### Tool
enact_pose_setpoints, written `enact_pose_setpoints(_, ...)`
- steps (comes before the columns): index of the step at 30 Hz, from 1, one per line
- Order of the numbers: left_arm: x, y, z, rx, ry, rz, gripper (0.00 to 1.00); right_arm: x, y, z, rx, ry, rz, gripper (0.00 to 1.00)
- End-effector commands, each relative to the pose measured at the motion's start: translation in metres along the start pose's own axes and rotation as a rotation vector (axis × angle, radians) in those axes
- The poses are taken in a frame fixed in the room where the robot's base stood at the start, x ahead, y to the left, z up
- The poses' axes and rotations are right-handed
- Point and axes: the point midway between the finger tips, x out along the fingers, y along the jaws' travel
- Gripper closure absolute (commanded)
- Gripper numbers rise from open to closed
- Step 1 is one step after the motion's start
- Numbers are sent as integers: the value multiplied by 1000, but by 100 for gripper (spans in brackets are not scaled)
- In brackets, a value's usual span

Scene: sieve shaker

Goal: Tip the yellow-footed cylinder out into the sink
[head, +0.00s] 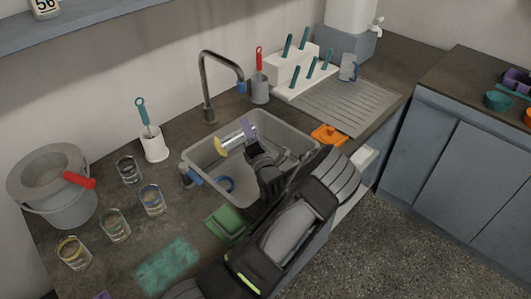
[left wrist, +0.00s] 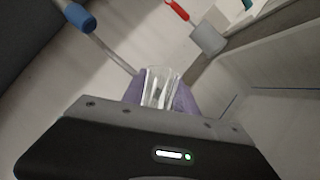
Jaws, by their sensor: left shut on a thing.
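The yellow-footed cylinder (head: 236,140) is clear and lies nearly on its side above the sink (head: 205,179), with its yellow foot to the left in the head view. My left gripper (head: 248,135) has its purple fingers shut on it. The cylinder's far end is partly hidden by the fingers, and I cannot make out any contents. In the left wrist view, the clear cylinder (left wrist: 160,86) sits between the purple fingers. My right gripper is not in view.
The tap (head: 206,85) rises behind the sink. Several glasses (head: 115,228) and a grey bucket (head: 52,190) stand on the left counter. A green sponge (head: 228,222) lies at the front, an orange item (head: 328,135) at the right. A ribbed drainer (head: 350,103) lies behind right.

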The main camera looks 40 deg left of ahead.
Motion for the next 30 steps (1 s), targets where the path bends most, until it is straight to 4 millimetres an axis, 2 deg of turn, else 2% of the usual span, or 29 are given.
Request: enact_pose_setpoints(30, 1, 4, 4, 137, -27, 5, 100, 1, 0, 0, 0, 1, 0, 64)
